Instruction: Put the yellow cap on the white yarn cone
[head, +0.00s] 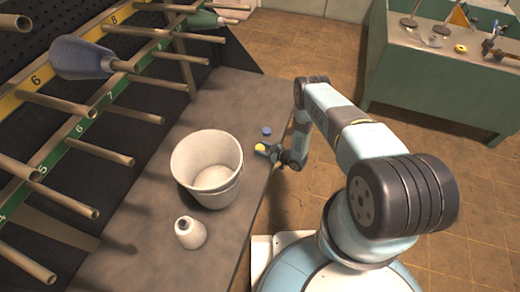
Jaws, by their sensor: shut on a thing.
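The white yarn cone (191,235) stands upright at the front of the grey bench, with its narrow grey tip pointing up. The yellow cap (261,147) is at the bench's right side, between the fingertips of my gripper (265,150). My gripper is shut on the cap, to the right of the white bucket and well apart from the cone. The fingers are small in this view, and I cannot tell whether the cap touches the bench.
A white bucket (222,193) stands between my gripper and the cone. A small blue cap (267,131) lies just behind my gripper. A peg rack (70,140) with a blue-grey yarn cone (80,58) rises at the left. A green workbench (430,80) stands at the back right.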

